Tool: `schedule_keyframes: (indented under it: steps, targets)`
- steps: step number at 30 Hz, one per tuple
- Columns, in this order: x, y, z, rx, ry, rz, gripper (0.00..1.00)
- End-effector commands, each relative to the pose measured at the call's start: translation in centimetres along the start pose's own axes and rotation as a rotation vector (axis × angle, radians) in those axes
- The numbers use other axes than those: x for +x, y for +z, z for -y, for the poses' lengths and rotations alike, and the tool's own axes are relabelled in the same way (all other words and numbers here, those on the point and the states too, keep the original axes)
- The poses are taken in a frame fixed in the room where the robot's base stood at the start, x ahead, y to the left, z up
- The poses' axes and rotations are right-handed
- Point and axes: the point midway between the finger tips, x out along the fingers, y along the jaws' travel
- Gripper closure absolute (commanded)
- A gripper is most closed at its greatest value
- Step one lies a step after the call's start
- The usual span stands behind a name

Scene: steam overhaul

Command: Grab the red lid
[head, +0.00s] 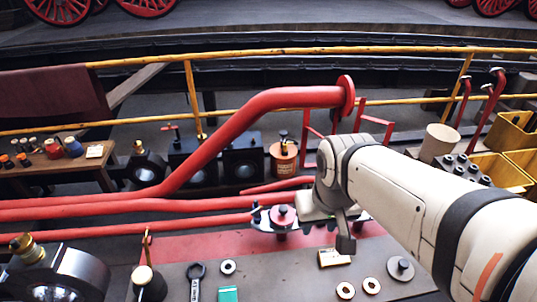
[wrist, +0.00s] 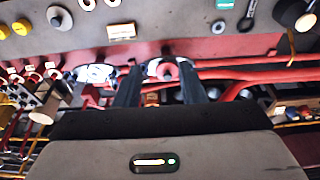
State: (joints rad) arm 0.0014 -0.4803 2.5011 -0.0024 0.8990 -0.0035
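The red lid (head: 283,214) is a small round disc with a knob-like centre, at the edge of the grey and red bench top, just left of my gripper (head: 345,238) in the head view. In the wrist view the red lid (wrist: 168,70) shows between and just beyond the tips of my two dark fingers. My gripper (wrist: 162,75) is open, its fingers apart, with nothing seen held. I cannot tell whether a finger touches the lid. Part of what lies under the lid is hidden.
A thick red pipe (head: 230,130) rises behind the bench. On the bench top lie a spanner (head: 196,280), several metal rings, a green block (head: 228,294) and a small brass-edged plate (head: 333,258). A large black lamp (head: 62,276) stands at left. Yellow crates (head: 492,168) stand at right.

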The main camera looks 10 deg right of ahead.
Motion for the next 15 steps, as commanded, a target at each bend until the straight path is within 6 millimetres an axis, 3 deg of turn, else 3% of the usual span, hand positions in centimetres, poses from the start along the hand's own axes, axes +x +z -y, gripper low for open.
schedule_keyframes:
  steps: [3, 8, 11, 15]
  targets:
    - [0.0, 0.0, 0.0, 0.0, 0.0, 0.0, 0.64]
    - [0.2, -0.7, 0.0, -0.008, 0.0, 0.006, 0.51]
    - [0.7, -2.5, 0.4, -0.035, -0.002, 0.021, 0.43]
    - [2.6, -6.7, 0.4, -0.086, -0.004, 0.055, 0.43]
